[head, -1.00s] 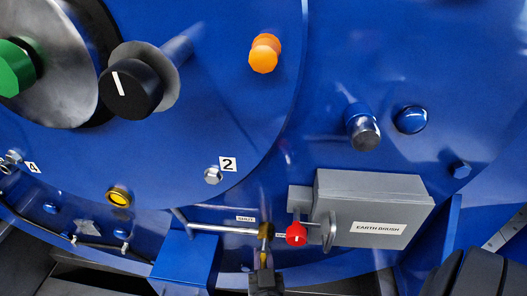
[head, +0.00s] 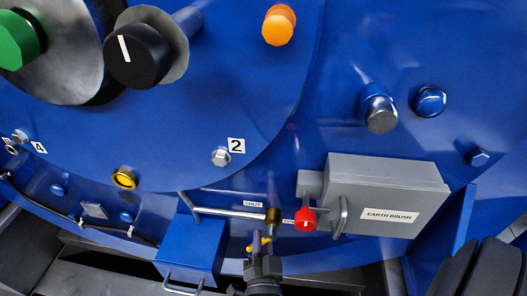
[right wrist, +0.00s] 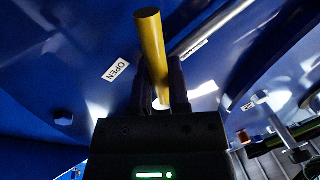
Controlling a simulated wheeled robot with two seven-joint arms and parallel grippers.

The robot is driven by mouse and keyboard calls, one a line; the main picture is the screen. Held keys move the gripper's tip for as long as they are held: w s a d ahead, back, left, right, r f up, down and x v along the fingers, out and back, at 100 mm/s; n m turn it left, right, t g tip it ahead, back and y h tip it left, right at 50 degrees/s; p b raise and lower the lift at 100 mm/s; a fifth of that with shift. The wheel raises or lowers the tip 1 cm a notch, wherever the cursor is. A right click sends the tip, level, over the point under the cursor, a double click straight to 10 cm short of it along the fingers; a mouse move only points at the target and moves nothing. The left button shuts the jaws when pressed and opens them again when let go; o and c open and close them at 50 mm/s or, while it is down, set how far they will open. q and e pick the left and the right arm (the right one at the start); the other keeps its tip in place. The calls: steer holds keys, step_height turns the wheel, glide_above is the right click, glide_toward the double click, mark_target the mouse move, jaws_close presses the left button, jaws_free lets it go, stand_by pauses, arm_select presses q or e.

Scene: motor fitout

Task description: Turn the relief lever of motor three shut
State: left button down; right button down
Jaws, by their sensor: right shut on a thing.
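The relief lever (head: 267,240) is a small yellow handle below a brass valve body (head: 273,215) on a thin silver pipe, low on the blue motor. In the right wrist view the yellow lever (right wrist: 150,42) is a round bar standing up between the two dark fingers. My right gripper (head: 260,250) is shut on the lever; it also shows in the right wrist view (right wrist: 160,90). A SHUT label (head: 252,204) is left of the valve; an OPEN label (right wrist: 116,70) shows in the right wrist view. My left gripper is not in view.
A red knob (head: 305,219) sits just right of the valve, by the grey EARTH BRUSH box (head: 385,185) and its handle. A blue box (head: 190,250) with a wire handle is close left of my gripper. A plate marked 2 (head: 236,145) is above.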

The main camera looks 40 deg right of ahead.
stand_by(0.4)
steer(key=c, duration=0.6)
jaws_free()
steer(key=shift+a, duration=0.1)
